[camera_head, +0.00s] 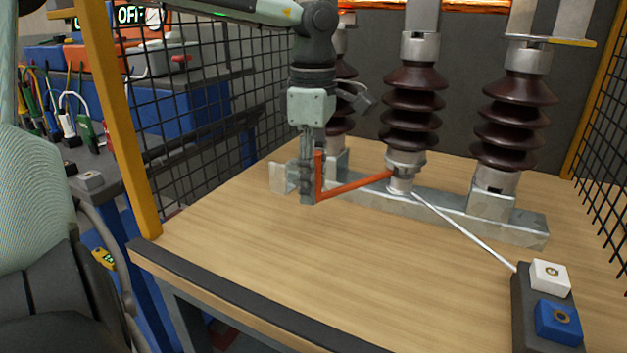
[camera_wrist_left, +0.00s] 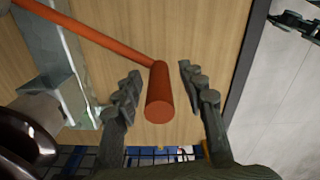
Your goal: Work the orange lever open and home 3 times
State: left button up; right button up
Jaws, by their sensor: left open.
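The orange lever (camera_head: 358,186) runs left from the foot of the middle insulator, low over the wooden table top, and ends in an upright handle. In the left wrist view the round end of the handle (camera_wrist_left: 159,95) lies between the two fingers, with visible gaps on both sides. My left gripper (camera_head: 307,190) points down at the handle and is open. The brown ribbed insulators (camera_head: 411,108) stand on a grey metal rail (camera_head: 453,205). My right gripper is not in view.
A dark block with a white button (camera_head: 550,277) and a blue button (camera_head: 557,321) sits at the front right, and a thin pale rod (camera_head: 465,232) runs towards it. Black mesh (camera_head: 240,100) and yellow posts (camera_head: 118,120) border the table. The front left table top is clear.

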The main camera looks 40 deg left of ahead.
pick_arm(q)
jog(key=shift+f, duration=0.1)
grip_shut()
dwell(0.3)
